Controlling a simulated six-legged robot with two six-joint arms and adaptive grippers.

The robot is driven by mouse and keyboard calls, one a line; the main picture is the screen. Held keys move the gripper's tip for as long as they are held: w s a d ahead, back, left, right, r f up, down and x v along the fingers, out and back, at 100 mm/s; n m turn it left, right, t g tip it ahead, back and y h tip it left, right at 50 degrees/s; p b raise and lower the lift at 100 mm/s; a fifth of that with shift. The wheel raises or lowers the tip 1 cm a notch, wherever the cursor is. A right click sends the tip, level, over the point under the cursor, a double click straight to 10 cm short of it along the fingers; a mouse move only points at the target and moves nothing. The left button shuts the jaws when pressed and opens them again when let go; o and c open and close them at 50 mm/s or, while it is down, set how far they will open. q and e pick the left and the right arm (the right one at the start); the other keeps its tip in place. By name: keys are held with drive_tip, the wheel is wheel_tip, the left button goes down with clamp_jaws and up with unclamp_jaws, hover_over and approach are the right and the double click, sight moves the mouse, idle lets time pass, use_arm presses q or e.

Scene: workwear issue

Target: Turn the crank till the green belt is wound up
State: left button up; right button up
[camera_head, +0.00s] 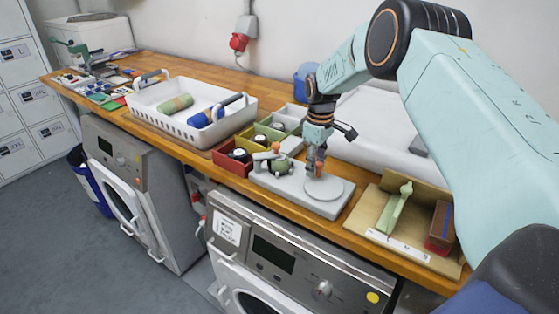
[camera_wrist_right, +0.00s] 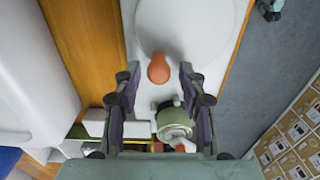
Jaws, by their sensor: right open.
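The winder has a grey base plate (camera_head: 335,209) near the front edge of the wooden counter, with a round pale disc (camera_head: 325,189) that also shows in the wrist view (camera_wrist_right: 188,25). An upright orange crank knob (camera_wrist_right: 158,69) stands on the disc's edge. A small green roll (camera_wrist_right: 174,122), seemingly the belt, sits on the winder's other end and also shows in the head view (camera_head: 278,166). My right gripper (camera_head: 316,161) is over the winder, pointing down and open. In the wrist view the knob lies between its fingertips, with space on both sides. My left gripper is out of view.
A white basket (camera_head: 180,128) holds a green roll and a blue roll. Red (camera_head: 231,167), yellow and green bins with dark rolls stand left of the winder. A wooden tray (camera_head: 383,241) with a green tool and a reddish block lies right. Machines stand below the counter.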

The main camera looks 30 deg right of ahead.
drive_tip(key=shift+r+p, duration=2.7)
drive_tip(key=shift+r, duration=0.95)
drive_tip(key=shift+f, duration=0.15)
